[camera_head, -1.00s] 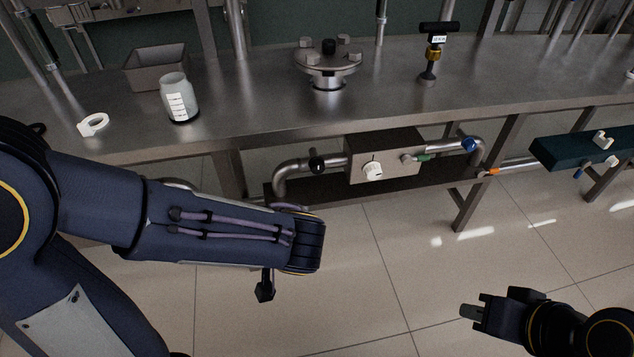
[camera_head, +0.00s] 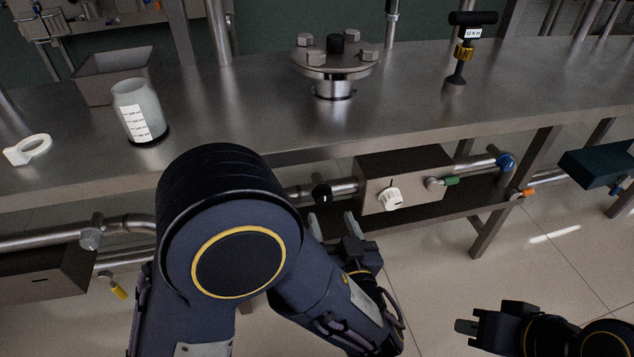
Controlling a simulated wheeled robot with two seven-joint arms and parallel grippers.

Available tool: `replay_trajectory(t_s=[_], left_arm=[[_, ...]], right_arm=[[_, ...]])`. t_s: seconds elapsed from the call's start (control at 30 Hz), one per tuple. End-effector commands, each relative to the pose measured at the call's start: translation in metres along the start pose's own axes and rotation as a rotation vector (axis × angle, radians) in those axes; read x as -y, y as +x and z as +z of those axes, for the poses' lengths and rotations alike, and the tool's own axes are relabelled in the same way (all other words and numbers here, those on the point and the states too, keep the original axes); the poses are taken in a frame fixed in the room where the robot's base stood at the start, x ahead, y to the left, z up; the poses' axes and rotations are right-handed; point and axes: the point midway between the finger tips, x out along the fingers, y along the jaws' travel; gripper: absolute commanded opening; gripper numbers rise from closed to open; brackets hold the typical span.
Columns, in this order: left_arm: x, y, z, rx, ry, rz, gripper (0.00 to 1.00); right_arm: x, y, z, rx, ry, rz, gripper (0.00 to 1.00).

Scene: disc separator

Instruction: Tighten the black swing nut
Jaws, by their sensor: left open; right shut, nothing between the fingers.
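On the bench stands a round metal flange (camera_head: 336,68) with several grey hex bolts around its rim. A black nut (camera_head: 336,44) sits upright at its centre; I take it for the swing nut. My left gripper (camera_head: 332,220) is open and empty, fingers pointing up, below the bench front edge and in front of the lower pipework. It is well apart from the nut. My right gripper (camera_head: 466,327) is shut and empty at the lower right, over the floor, far from the bench top.
A black T-handled tool (camera_head: 461,70) with a gold collar and torque label stands right of the flange. A valve box (camera_head: 405,178) with pipes hangs under the bench edge.

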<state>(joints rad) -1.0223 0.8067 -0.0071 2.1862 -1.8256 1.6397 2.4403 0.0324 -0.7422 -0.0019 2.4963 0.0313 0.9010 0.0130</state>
Motion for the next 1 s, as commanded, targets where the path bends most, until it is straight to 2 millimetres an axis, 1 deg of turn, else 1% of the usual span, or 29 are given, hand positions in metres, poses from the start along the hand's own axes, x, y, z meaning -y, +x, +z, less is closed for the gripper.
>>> replay_trajectory(t_s=[0.07,0.13,0.4,0.53,0.7,0.9,0.93,1.0], left_arm=[[-0.001,0.004,0.001,-0.002,-0.003,0.001,0.55],[-0.001,0.012,0.000,-0.003,-0.005,0.000,0.55],[0.000,0.055,0.001,0.000,-0.002,-0.002,0.55],[-0.001,0.070,0.001,-0.001,-0.003,-0.001,0.55],[-0.001,0.077,0.000,-0.001,-0.001,0.001,0.55],[-0.001,0.077,0.000,-0.001,-0.001,0.001,0.55],[-0.001,0.077,0.000,-0.001,-0.001,0.001,0.53],[-0.001,0.077,0.000,-0.001,-0.001,0.001,0.44]], right_arm=[[0.000,0.001,0.000,0.000,0.000,0.000,0.00],[0.000,0.001,0.001,-0.001,0.000,0.000,0.00],[-0.001,0.003,0.002,0.000,0.000,0.000,0.00],[-0.002,0.004,0.002,0.000,0.000,0.000,0.00],[-0.002,0.004,0.002,0.000,0.000,0.000,0.00],[-0.002,0.004,0.002,0.000,0.000,0.000,0.00],[-0.002,0.004,0.002,0.000,0.000,0.000,0.00],[-0.002,0.004,0.002,0.000,0.000,0.000,0.00]])
